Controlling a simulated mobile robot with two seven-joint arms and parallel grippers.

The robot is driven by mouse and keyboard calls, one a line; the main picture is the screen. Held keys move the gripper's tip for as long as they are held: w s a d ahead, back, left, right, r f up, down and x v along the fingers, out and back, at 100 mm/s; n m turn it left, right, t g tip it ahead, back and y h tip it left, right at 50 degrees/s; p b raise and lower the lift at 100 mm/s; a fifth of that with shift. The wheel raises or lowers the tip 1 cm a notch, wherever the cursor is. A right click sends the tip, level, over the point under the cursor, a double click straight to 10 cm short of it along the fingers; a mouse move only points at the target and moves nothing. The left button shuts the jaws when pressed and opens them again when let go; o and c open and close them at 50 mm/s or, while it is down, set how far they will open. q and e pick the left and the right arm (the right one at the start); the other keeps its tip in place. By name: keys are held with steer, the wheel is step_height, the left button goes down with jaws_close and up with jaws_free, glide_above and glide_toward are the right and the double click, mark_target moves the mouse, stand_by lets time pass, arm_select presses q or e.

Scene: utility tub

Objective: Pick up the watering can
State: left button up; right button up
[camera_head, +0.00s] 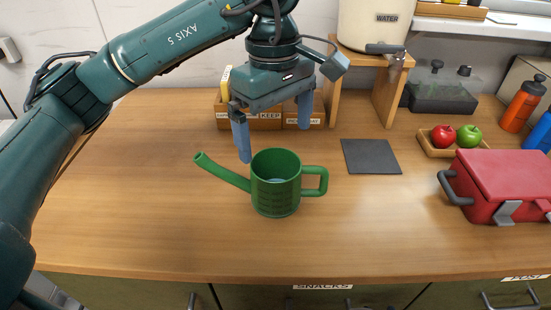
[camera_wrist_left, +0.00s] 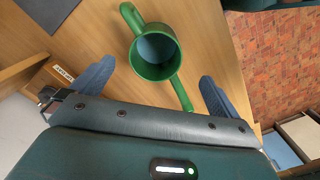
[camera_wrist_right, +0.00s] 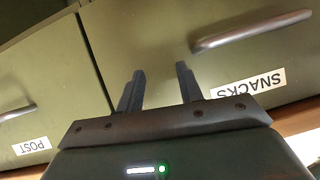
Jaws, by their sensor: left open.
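The green watering can (camera_head: 272,188) stands upright on the wooden worktop. Its spout points left and its handle points right in the head view. It also shows in the left wrist view (camera_wrist_left: 150,65), seen from above with its opening towards the camera. My left gripper (camera_head: 274,128) is open and empty above and behind the can, its blue fingertips apart from it. In the left wrist view the fingers (camera_wrist_left: 156,84) are spread wide, one to each side of the can. My right gripper (camera_wrist_right: 160,80) is open and empty in front of the drawers; it is out of the head view.
A dark grey mat (camera_head: 370,157) lies right of the can. A red toolbox (camera_head: 505,180), a tray of apples (camera_head: 430,149) and an orange bottle (camera_head: 522,103) stand further right. The worktop's left side is clear.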

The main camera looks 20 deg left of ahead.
mark_target(272, 165)
arm_select(q)
steer(key=shift+w+a, duration=0.3)
steer(key=shift+a, duration=0.1)
step_height(272, 165, down, 7)
steer(key=shift+s+r, duration=0.15)
steer(key=shift+w+d+f+p, duration=0.15)
steer(key=shift+f+p, duration=0.2)
steer(key=shift+f, duration=1.15)
steer(key=shift+w+d+f+p, duration=0.1)
steer(key=shift+f+p, duration=0.2)
steer(key=shift+f, duration=1.2)
steer(key=shift+c, duration=0.2)
steer(key=c, duration=0.9)
